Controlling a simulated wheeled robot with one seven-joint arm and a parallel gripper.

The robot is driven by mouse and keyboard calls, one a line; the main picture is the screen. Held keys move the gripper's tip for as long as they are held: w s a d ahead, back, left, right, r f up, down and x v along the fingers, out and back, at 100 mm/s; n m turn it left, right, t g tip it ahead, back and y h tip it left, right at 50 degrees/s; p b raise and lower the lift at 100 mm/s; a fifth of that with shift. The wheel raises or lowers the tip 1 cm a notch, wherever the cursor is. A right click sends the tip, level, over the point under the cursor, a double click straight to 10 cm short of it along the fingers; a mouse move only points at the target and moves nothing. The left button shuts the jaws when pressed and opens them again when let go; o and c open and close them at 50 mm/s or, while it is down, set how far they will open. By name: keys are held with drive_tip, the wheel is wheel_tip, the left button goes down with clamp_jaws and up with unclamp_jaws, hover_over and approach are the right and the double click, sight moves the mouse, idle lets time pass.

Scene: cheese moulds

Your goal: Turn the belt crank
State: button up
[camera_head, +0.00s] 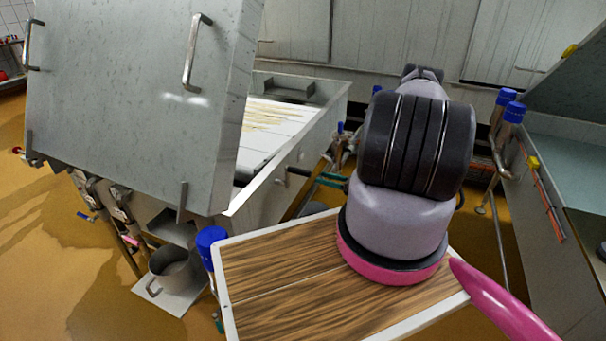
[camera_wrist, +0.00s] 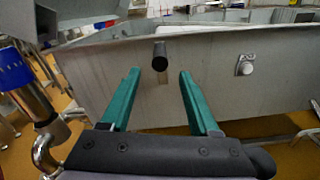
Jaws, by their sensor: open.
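In the head view my gripper (camera_head: 322,181) is beside the vat wall, partly hidden behind my arm.
The vat (camera_head: 335,108) holds a pale belt with yellowish strips. A large metal lid (camera_head: 140,90) stands raised at left. A round metal knob (camera_wrist: 246,67) sits on the wall right of the crank. A blue-capped post (camera_wrist: 14,70) stands close at left.

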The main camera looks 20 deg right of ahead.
sight(303, 173)
drive_tip(key=x, duration=0.9)
clamp_jaws()
idle(1.2)
